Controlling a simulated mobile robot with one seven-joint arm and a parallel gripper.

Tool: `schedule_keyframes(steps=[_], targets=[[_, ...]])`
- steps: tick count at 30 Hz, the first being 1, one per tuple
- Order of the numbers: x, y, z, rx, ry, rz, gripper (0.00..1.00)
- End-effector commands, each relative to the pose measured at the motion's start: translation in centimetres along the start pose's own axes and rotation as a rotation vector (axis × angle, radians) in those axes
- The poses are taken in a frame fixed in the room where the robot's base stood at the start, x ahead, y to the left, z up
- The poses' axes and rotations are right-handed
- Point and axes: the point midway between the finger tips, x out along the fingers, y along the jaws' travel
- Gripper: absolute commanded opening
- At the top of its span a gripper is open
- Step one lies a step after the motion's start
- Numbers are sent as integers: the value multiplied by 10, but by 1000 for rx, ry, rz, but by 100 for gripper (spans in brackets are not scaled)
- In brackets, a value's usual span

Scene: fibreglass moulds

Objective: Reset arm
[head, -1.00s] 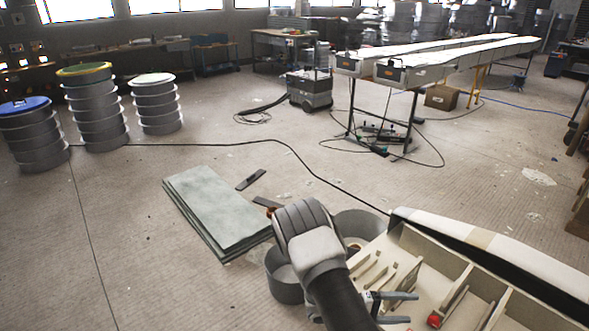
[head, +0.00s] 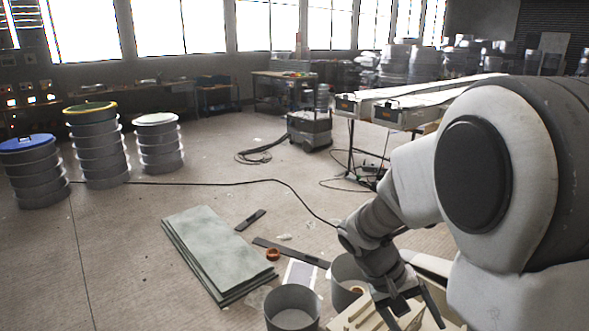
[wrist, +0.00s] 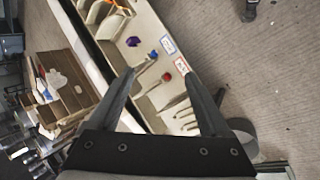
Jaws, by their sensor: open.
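My gripper (head: 411,308) is at the lower right of the head view, above the near end of a long pale mould with compartments (head: 350,322). In the wrist view, my gripper (wrist: 158,85) has its two dark fingers spread wide with nothing between them. Below it lies the divided mould (wrist: 148,22), holding a red object (wrist: 181,65), a blue object (wrist: 153,55) and a purple object (wrist: 133,41). My arm hides much of the right side of the head view.
Grey metal buckets (head: 291,308) stand left of the mould. Stacked grey-green sheets (head: 215,250) lie on the floor. Drum stacks (head: 95,145) stand at the left. A cart (head: 310,130) stands farther back.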

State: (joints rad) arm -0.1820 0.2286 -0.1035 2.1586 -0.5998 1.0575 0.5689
Motion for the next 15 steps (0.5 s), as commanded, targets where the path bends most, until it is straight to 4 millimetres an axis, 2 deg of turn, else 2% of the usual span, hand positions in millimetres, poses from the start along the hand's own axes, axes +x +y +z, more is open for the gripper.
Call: schedule_keyframes(steps=[3, 15], targets=[[-26, 7, 18, 18, 52, -101, 81], [-96, 16, 79, 38, 285, -392, 81]])
